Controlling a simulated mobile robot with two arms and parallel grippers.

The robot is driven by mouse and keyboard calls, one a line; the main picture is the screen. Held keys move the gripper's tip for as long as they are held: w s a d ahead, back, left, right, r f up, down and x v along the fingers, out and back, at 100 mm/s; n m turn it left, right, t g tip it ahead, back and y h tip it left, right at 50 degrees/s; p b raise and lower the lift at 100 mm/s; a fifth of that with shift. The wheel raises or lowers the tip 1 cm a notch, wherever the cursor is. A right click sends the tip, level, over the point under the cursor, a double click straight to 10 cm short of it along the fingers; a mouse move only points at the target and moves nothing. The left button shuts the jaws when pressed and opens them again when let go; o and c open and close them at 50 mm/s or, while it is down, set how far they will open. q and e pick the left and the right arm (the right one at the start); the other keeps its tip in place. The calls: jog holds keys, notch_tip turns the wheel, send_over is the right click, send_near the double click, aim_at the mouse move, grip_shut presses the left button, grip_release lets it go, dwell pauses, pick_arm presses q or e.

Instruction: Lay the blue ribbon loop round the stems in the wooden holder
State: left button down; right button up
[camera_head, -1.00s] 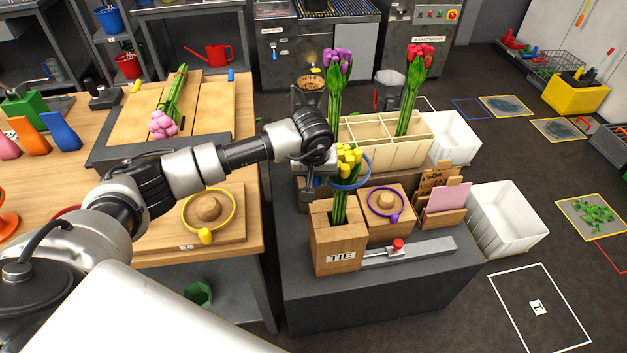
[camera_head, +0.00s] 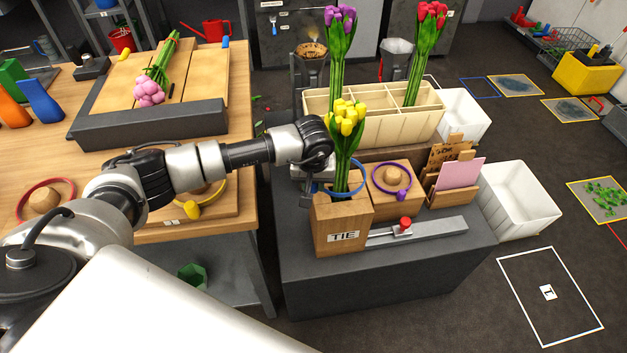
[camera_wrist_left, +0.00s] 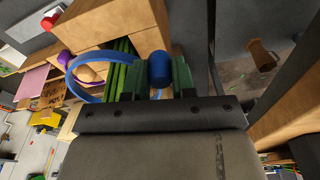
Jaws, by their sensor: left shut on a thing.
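The blue ribbon loop (camera_head: 357,191) is around the green stems (camera_head: 342,172) of the yellow tulips (camera_head: 345,116), close above the rim of the wooden holder (camera_head: 343,222) marked TIE. My left gripper (camera_head: 316,184) is at the left of the stems, shut on the loop's blue tab. In the left wrist view the tab (camera_wrist_left: 159,68) sits between the green fingertips, and the loop (camera_wrist_left: 73,84) curves out to the left around the stems (camera_wrist_left: 117,76). Whether the loop touches the holder's rim is unclear. My right gripper is not in view.
A wooden block with a purple loop (camera_head: 401,190) stands right of the holder. A slider with a red knob (camera_head: 405,224) lies in front. A cream divided crate (camera_head: 374,118) stands behind with purple and red tulips. Open white bins (camera_head: 518,205) stand at the right.

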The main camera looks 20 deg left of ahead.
pick_arm(q)
jog(key=shift+f+b, duration=1.9)
jog(key=shift+f, duration=0.5)
jog(key=c, duration=0.8)
grip_release()
jog(key=shift+c, duration=0.2)
notch_tip(320, 180, up, 11)
jog(key=s, duration=0.1)
jog(key=shift+s+d+f, duration=0.15)
jog(key=shift+s+d, duration=0.05)
jog(key=shift+d, duration=0.05)
